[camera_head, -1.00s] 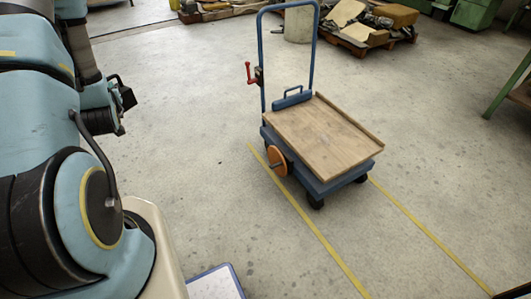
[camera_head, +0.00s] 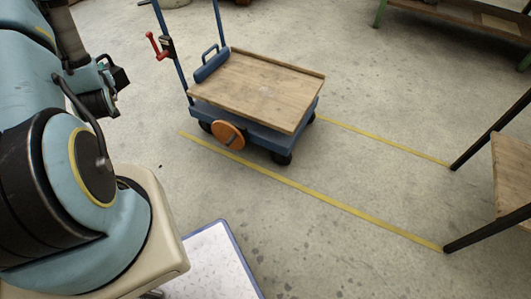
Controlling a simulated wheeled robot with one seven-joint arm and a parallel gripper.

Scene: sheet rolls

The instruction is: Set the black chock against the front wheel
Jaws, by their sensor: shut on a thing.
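The cart (camera_head: 258,85) has a wooden deck on a blue frame, with its upright handle at the left. A black wheel (camera_head: 282,158) shows under its near right corner, at the end away from the handle; no chock lies against it. Another wheel (camera_head: 312,117) shows at the far right corner. My gripper (camera_head: 117,77) is a small dark shape at the upper left, well left of the cart and apart from it. It is shut; the black chock does not stand out from the dark gripper, and none lies on the visible floor.
An orange disc (camera_head: 228,135) sits on the cart's near side. Yellow floor lines (camera_head: 310,191) run past the cart. A wooden-topped table (camera_head: 512,170) with dark legs stands at the right. A blue-edged white panel (camera_head: 208,268) is at the bottom. Floor between is clear.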

